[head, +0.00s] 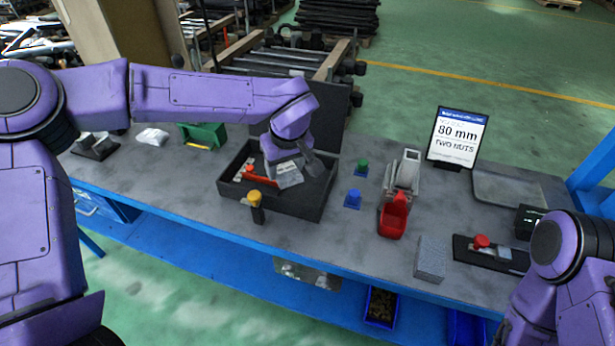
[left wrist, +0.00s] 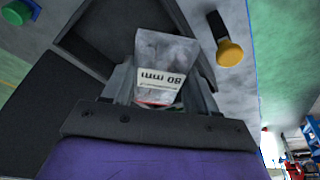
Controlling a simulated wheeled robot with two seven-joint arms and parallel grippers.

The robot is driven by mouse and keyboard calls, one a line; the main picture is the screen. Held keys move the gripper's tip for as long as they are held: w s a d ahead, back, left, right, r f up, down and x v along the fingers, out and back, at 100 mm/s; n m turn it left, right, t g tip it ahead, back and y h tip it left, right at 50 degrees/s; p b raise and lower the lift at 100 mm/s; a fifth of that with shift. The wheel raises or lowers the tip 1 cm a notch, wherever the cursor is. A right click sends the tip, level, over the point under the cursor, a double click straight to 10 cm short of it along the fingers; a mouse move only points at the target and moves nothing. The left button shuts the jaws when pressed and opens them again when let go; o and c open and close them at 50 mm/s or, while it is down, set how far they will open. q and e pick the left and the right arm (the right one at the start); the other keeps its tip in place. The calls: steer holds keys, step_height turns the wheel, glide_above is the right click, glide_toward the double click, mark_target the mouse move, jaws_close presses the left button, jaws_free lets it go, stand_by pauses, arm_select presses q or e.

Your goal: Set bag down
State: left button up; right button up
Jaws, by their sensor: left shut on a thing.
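My left gripper (head: 286,160) points down over the black open tray (head: 298,207) and is shut on a small grey bag (head: 289,178). In the left wrist view the bag (left wrist: 168,55) sits between the fingers, and its white label reads 80 mm upside down. The bag is within the tray's outline; I cannot tell whether it touches the tray floor. A sign (head: 457,137) on the bench reads 80 mm, two nuts. My right arm shows at the lower right, but its gripper is out of view.
A red-and-white item (head: 262,176) lies in the tray beside the bag. A yellow-topped dark post (head: 256,206) stands at the tray's front.

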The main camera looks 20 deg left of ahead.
arm_select(q)
steer(key=p, duration=0.1)
glide_above(306, 188)
steer(key=s, duration=0.1)
step_height(306, 188, down, 6)
steer(key=shift+d+f, duration=0.1)
steer(key=shift+w+d+f, duration=0.1)
steer(key=shift+f, duration=0.15)
step_height(306, 188, down, 2)
steer(key=shift+d+f+p, duration=0.1)
steer(key=shift+f+p, duration=0.15)
steer(key=shift+p, duration=0.7)
steer(key=shift+w+f, duration=0.15)
steer(key=shift+f, duration=0.3)
steer(key=o, duration=1.3)
steer(key=shift+f, duration=0.15)
steer(key=b+v, duration=0.2)
steer(key=v, duration=1)
steer(key=shift+r, duration=0.35)
